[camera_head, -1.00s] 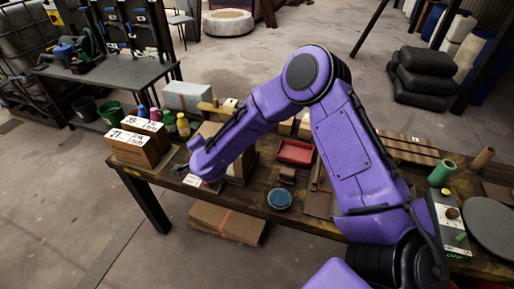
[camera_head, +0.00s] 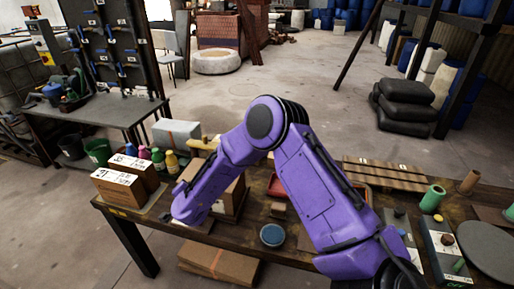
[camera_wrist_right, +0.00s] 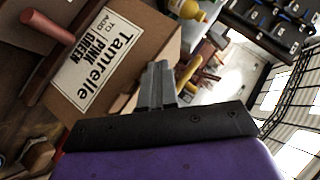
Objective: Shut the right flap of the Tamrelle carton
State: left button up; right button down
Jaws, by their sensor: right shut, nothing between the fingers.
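The Tamrelle carton (camera_wrist_right: 125,40) is a brown cardboard box with a white label (camera_wrist_right: 92,65) reading "Tamrelle" in the right wrist view. In the head view a brown carton (camera_head: 234,196), probably the same one, stands on the table, largely hidden behind my right arm. My right gripper (camera_wrist_right: 158,72) is shut and empty, its fingertips close beside the carton's side in the picture. I cannot tell whether they touch it. The flaps cannot be made out clearly, and the right flap's position is unclear. My left gripper is not in view.
Two labelled boxes (camera_head: 118,187) and several small bottles (camera_head: 158,160) stand at the table's left end. A blue round dish (camera_head: 272,235) lies near the front edge. A reddish rod (camera_wrist_right: 48,26) crosses near the carton. A control box (camera_head: 440,245) is at the right.

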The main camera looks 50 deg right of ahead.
jog(key=s+a+r+p, duration=0.2)
jog(key=a+r, duration=0.4)
jog(key=r, duration=0.6)
jog(key=shift+s+r, duration=0.25)
jog(key=shift+s, duration=0.45)
